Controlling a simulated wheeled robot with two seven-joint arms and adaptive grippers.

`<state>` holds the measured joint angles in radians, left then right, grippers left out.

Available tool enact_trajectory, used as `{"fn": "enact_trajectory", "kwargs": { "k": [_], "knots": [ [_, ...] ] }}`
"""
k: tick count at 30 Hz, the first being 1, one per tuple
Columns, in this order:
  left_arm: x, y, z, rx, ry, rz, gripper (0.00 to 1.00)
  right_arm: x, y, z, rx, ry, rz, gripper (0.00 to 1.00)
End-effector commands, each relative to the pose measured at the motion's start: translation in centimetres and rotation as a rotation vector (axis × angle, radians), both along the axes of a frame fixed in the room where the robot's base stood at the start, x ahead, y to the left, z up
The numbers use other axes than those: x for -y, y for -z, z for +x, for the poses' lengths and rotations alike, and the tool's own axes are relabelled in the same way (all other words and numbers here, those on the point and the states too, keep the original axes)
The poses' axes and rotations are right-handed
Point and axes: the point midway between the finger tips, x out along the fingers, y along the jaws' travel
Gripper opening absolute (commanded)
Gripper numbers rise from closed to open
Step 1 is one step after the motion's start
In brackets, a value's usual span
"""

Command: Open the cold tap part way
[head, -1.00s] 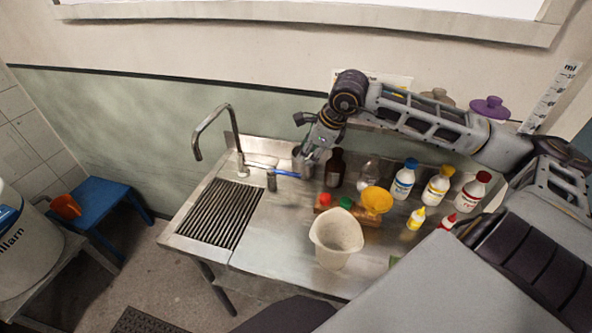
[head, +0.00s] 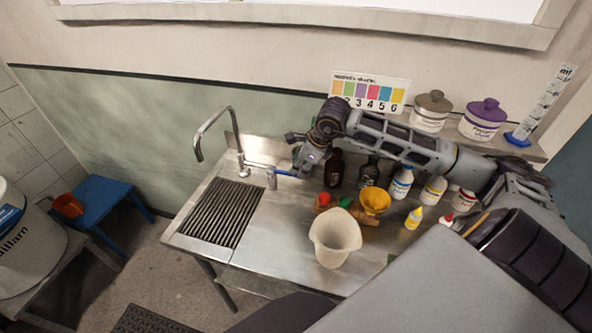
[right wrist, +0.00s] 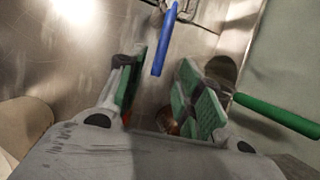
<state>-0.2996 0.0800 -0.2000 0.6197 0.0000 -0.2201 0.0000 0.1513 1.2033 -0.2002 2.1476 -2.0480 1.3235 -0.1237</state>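The swan-neck tap (head: 204,128) stands at the back left of the steel sink unit, over the ribbed drainer. Its blue lever (head: 286,173) points right towards my right gripper (head: 299,171). In the right wrist view the blue lever (right wrist: 165,40) reaches in from the top, its free end near the gap between the fingertips. There my right gripper (right wrist: 161,82) is open, with green-padded fingers either side and nothing visibly clamped. Whether a pad touches the lever cannot be told. My left gripper is not in view.
A brown bottle (head: 334,168) stands close right of my gripper. A yellow funnel (head: 375,201), a white jug (head: 335,238) and several bottles fill the worktop's right. A green rod (right wrist: 275,114) lies right of the fingers in the wrist view. The drainer (head: 222,212) is clear.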

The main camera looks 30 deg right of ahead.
Motion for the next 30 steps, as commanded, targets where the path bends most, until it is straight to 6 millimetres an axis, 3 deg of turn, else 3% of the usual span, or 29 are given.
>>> {"fn": "enact_trajectory", "kwargs": {
  "k": [15, 29, 30],
  "knots": [
    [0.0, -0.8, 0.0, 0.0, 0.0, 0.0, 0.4, -0.5, 3.7, 1.6, -0.002, -0.001, 0.001, 0.35],
    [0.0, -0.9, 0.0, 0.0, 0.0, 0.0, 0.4, -0.6, 4.2, 1.9, -0.001, -0.001, -0.001, 0.35],
    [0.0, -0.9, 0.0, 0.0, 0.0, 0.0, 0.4, -0.6, 4.2, 1.9, -0.001, -0.001, -0.001, 0.3]
  ]
}}
